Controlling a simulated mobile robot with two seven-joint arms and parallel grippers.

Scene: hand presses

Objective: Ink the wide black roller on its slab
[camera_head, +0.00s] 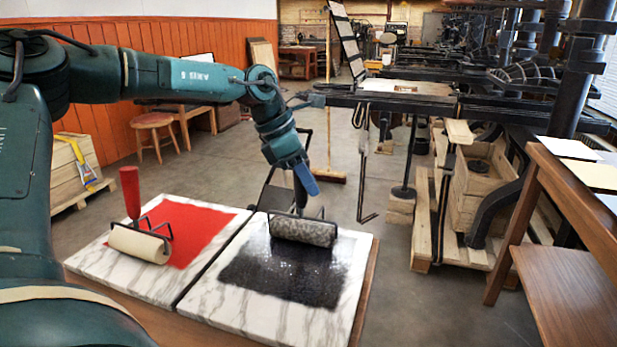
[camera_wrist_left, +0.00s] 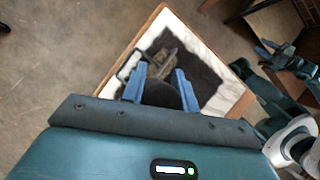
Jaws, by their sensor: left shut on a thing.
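The wide black roller (camera_head: 303,230) rests on the inked far part of its slab, its speckled cylinder lying across the black ink patch (camera_head: 285,276). Its white marbled slab (camera_head: 232,296) is the right one of two. My left gripper (camera_head: 306,185) is above the roller, shut on its upright black handle, most of which the fingers hide. In the left wrist view the dark handle (camera_wrist_left: 160,94) sits between the two blue fingers, with the roller frame below over the ink. My right gripper (camera_wrist_left: 285,57) seems to show small at the wrist view's right; its jaws are unclear.
A cream roller (camera_head: 140,245) with a red handle lies on the left slab (camera_head: 120,278), which bears red ink. A narrow gap parts the slabs. A wooden table (camera_head: 593,215) stands right, a press (camera_head: 400,100) behind. The floor between is mostly open.

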